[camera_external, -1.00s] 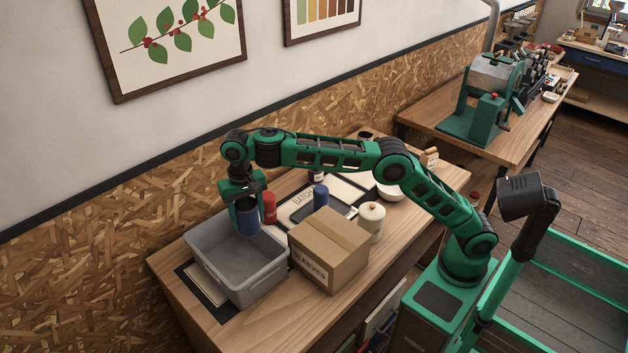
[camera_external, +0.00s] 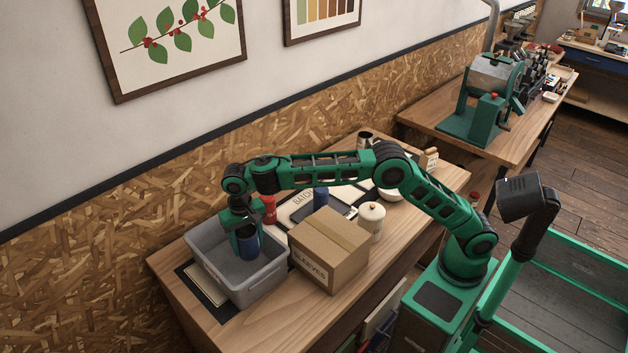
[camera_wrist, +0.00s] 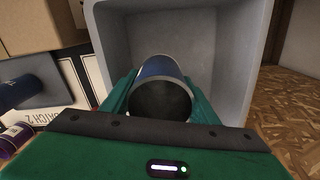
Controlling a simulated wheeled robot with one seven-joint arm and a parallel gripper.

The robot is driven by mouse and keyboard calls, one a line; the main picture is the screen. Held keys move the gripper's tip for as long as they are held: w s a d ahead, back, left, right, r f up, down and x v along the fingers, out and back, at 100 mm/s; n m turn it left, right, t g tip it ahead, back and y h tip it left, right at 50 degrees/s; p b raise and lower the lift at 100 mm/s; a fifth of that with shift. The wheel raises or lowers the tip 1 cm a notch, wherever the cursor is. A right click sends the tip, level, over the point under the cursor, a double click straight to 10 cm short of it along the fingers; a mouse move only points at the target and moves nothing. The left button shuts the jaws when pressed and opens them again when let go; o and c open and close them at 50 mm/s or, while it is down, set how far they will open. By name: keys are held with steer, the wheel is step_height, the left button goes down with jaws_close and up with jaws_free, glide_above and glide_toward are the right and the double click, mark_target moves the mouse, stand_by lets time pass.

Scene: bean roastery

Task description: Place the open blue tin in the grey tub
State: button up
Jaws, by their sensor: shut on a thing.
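My gripper (camera_external: 243,228) is shut on the open blue tin (camera_external: 248,246) and holds it upright inside the grey tub (camera_external: 268,278), below the rim. In the wrist view the tin (camera_wrist: 160,70) sits between my two green fingers (camera_wrist: 160,95), with its dark open mouth toward the camera. The tub's floor and walls (camera_wrist: 240,60) surround it there. I cannot tell whether the tin's base touches the tub floor.
A cardboard box (camera_external: 328,252) marked SLEEVES stands close to the tub's right side. Behind are a red tin (camera_external: 268,208), another blue tin (camera_external: 321,196) and a cream lidded jar (camera_external: 371,218).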

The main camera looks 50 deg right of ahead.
mark_target(246, 231)
steer(key=shift+f, duration=3.5)
steer(key=o, duration=0.8)
steer(key=shift+f, duration=0.15)
step_height(246, 231, up, 12)
steer(key=shift+r, duration=0.15)
